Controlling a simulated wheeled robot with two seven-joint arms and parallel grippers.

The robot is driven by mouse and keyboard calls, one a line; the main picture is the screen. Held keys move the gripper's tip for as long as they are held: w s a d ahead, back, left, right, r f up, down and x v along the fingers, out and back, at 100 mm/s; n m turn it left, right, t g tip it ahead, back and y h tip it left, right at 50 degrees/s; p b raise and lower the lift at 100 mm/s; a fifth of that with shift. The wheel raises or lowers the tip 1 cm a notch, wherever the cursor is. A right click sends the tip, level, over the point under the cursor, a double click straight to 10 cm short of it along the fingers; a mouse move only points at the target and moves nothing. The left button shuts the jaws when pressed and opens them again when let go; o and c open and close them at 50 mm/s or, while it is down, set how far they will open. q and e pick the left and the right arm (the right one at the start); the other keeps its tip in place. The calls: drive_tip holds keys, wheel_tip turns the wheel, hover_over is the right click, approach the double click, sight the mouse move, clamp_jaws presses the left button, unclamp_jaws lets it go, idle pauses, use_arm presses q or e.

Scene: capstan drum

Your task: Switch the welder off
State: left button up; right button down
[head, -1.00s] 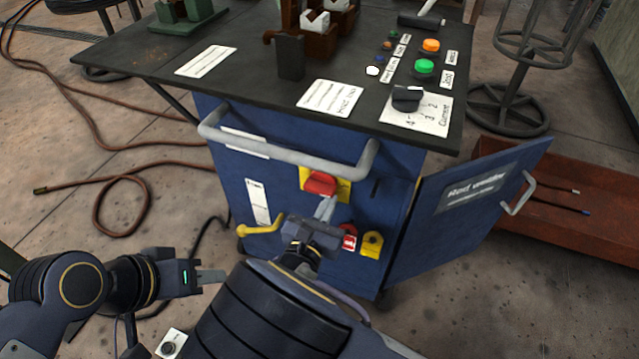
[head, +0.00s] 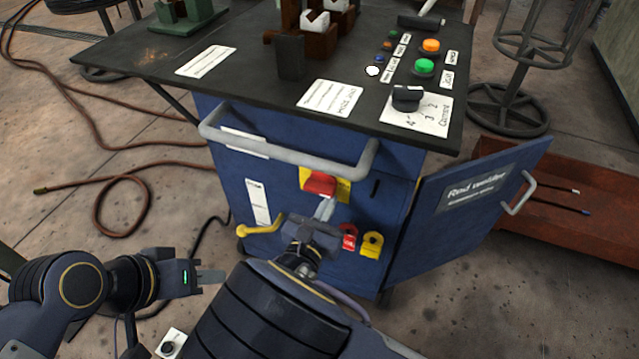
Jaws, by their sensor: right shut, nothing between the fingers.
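The welder is a blue cabinet (head: 290,185) with a dark top. A red switch (head: 319,183) on a yellow plate (head: 343,187) sits on its front, under the grey handle bar. My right gripper (head: 326,207) is shut and empty, its fingertips just below the red switch. I cannot tell whether they touch it. My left gripper (head: 210,276) is low at the left, away from the cabinet; its finger gap does not show clearly.
A yellow lever (head: 262,227), a red tag (head: 349,238) and a yellow padlock-like piece (head: 371,244) are low on the front. The cabinet door (head: 460,205) stands open at right. The top holds a green button (head: 425,66), an orange button (head: 431,46) and a black knob (head: 407,97).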

idle(0.4)
drive_tip(key=shift+d+r+p, duration=0.2)
drive_tip(key=shift+r+p, duration=0.05)
drive_tip(key=shift+p, duration=0.05)
drive_tip(key=shift+r, duration=0.1)
